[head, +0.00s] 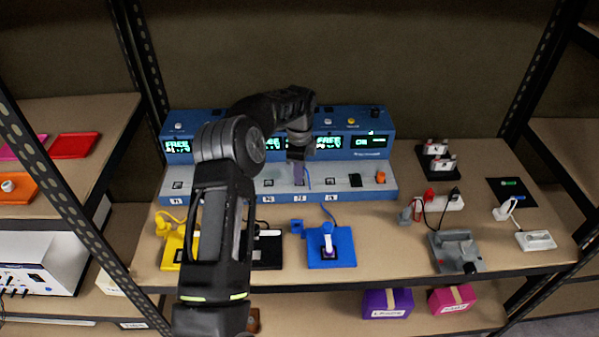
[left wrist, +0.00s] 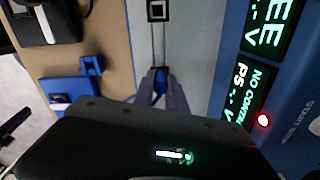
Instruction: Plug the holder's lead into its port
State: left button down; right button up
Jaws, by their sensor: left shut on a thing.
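The blue holder (head: 331,258) stands on the bench with a white, purple-based piece upright on it. It also shows in the left wrist view (left wrist: 68,92). A blue lead (head: 327,211) rises behind the holder toward the station's grey ledge (head: 238,190). My left gripper (head: 299,179) points down at this ledge, below the displays. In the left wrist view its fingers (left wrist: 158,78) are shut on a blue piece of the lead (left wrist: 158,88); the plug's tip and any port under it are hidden. My right gripper is not in view.
Yellow (head: 171,247) and black (head: 267,250) holders stand left of the blue one, partly behind my arm. A grey device (head: 456,252) and a white power strip (head: 443,203) lie to the right. Bench space right of the blue holder is clear.

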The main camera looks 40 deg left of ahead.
pick_arm(q)
jog(key=shift+f, duration=0.4)
jog(key=c, duration=1.3)
grip_release()
jog(key=shift+r, duration=0.1)
jog(key=shift+r+b, duration=0.85)
jog(key=shift+r, duration=3.05)
jog(key=shift+s+f, duration=0.1)
